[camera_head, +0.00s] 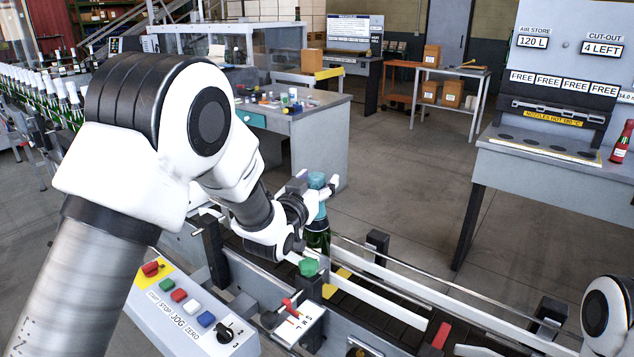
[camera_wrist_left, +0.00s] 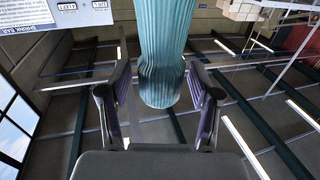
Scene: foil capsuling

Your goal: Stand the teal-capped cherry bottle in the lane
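The ribbed teal cap (camera_wrist_left: 163,55) fills the upper middle of the left wrist view, between the fingers of my left gripper (camera_wrist_left: 162,75), with a small gap showing on each side. My right gripper is out of view; only part of that arm shows at lower right.
A control panel (camera_head: 190,312) with coloured buttons stands at the lane's near side. Rails (camera_head: 385,272) edge the lane. A bench (camera_head: 318,128) with small items stands behind. A nozzle station (camera_head: 550,160) at right holds a red bottle (camera_head: 622,142). Green bottles (camera_head: 50,105) line the far left.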

